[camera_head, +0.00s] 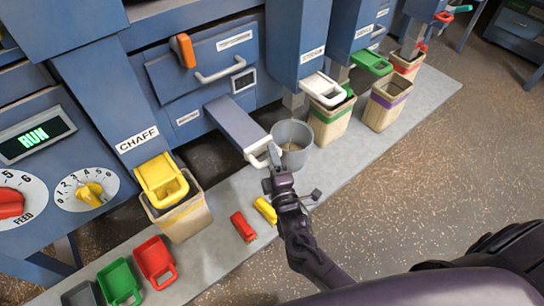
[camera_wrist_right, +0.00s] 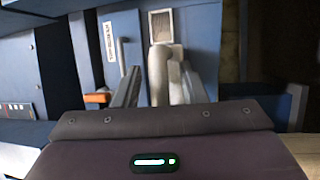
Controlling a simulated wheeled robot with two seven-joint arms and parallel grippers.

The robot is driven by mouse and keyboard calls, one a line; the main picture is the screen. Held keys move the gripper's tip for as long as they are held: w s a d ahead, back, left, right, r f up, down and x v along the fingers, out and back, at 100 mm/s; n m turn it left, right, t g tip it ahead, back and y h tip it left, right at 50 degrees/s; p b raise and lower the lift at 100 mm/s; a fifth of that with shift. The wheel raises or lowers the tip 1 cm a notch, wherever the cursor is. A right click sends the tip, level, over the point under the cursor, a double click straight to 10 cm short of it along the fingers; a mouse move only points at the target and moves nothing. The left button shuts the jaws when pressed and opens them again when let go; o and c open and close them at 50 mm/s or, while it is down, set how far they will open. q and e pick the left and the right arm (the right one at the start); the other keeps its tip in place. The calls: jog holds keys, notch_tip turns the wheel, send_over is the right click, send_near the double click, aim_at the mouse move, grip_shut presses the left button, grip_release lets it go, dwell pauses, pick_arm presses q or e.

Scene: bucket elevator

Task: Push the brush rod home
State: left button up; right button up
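A long blue-grey part (camera_head: 236,124) sticks out from the front of the blue machine, with a pale loop handle (camera_head: 258,150) at its outer end. I take this for the brush rod, though no brush shows. My right gripper (camera_head: 275,165) is at that handle, its arm coming up from below. In the right wrist view a pale upright bar (camera_wrist_right: 163,75), seemingly the handle, stands between the two fingers. A gap shows between the bar and the left finger, so the gripper looks open. Contact on the right side is unclear. My left gripper is out of view.
A grey bucket (camera_head: 292,146) stands close beside the handle. A bin (camera_head: 183,220) stands below the yellow CHAFF spout (camera_head: 161,180). Red (camera_head: 243,227) and yellow (camera_head: 265,210) clips lie on the grey platform (camera_head: 221,259). More bins (camera_head: 330,121) stand further right.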

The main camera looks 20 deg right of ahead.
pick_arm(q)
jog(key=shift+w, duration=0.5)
pick_arm(e)
grip_shut()
